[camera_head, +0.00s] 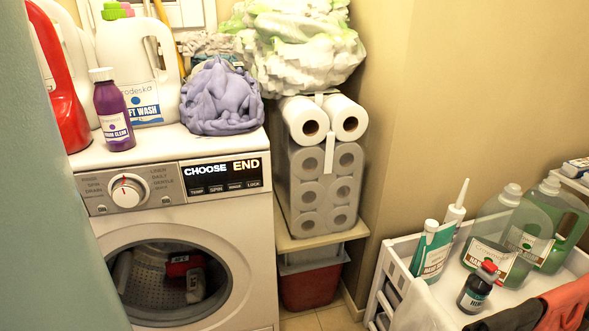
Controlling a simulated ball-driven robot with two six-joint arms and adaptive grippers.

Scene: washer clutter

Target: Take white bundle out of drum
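The washing machine (180,220) stands at the left with its round drum opening (165,280) facing me. Inside the dark drum, a red item (184,265) lies right of the middle. A small whitish bundle (195,288) lies just below it, partly in shadow. A pale shape (122,270) also shows at the drum's left side; I cannot tell whether it is cloth or part of the drum. I cannot tell whether clear door glass covers the opening. Neither of my grippers is in view.
Bottles (113,112) and a purple cloth heap (220,98) sit on the washer. Paper rolls (322,170) stand on a shelf to its right, above a red bin (308,287). A white cart (400,277) with bottles fills the lower right. A teal surface (60,240) borders the left.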

